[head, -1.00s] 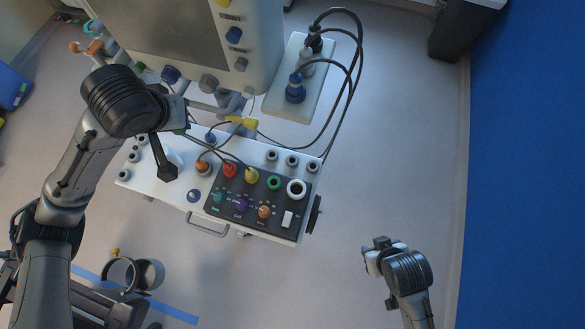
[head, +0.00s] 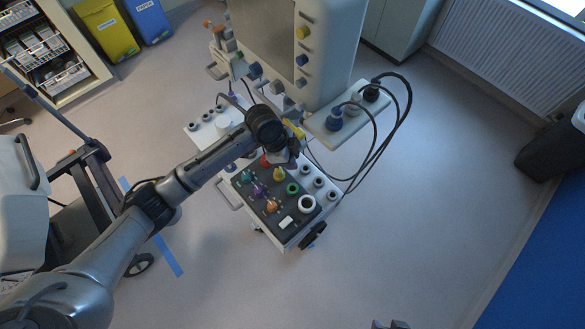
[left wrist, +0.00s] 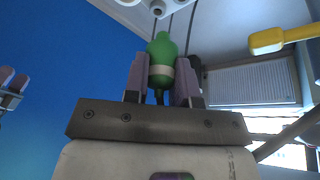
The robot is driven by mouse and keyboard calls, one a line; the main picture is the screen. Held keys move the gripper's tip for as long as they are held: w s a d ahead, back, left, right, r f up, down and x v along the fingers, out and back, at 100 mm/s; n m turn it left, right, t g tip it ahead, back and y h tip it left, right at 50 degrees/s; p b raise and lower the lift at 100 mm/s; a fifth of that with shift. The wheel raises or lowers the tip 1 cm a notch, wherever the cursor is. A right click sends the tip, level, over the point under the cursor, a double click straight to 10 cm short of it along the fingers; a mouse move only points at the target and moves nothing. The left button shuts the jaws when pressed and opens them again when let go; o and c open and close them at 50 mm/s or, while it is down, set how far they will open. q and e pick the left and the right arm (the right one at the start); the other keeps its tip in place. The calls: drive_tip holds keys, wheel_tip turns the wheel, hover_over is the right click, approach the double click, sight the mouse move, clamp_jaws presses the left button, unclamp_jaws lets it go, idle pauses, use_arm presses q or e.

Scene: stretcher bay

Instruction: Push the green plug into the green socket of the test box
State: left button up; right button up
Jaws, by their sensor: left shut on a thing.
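The green plug (left wrist: 160,62) is held between the two fingers of my left gripper (left wrist: 161,82), seen in the left wrist view. In the head view the left gripper (head: 290,152) is over the test box (head: 284,236), near the red and yellow plugs; the green plug is hidden there by my arm. The green socket (head: 292,188) is a green ring on the dark panel, right of the yellow plug and empty. My right gripper (head: 390,324) just shows at the bottom edge, away from the box, with its fingertips apart.
Beside the green socket are a white socket (head: 307,203), a yellow plug (head: 278,174) and an orange plug (head: 271,206). A monitor (head: 315,45) stands behind, with a cable shelf (head: 352,117) and hanging black cables. The floor right of the box is clear.

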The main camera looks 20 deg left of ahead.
use_arm(q)
wheel_tip(320, 180, down, 5)
drive_tip(key=s+d+m+g+p, duration=0.1)
drive_tip(key=m+g+p, duration=0.1)
drive_tip(key=m, duration=0.2)
drive_tip(key=m+b, duration=0.1)
drive_tip(key=b, duration=0.4)
hover_over(296, 190)
drive_tip(key=a, duration=0.1)
drive_tip(key=shift+a+f, duration=0.15)
drive_tip(key=shift+f, duration=2.75)
drive_tip(key=shift+w+p, duration=0.1)
drive_tip(key=shift+p, duration=0.35)
drive_tip(key=shift+f, duration=0.4)
drive_tip(key=shift+f+b, duration=0.65)
drive_tip(key=shift+f, duration=0.3)
drive_tip(key=o, duration=1)
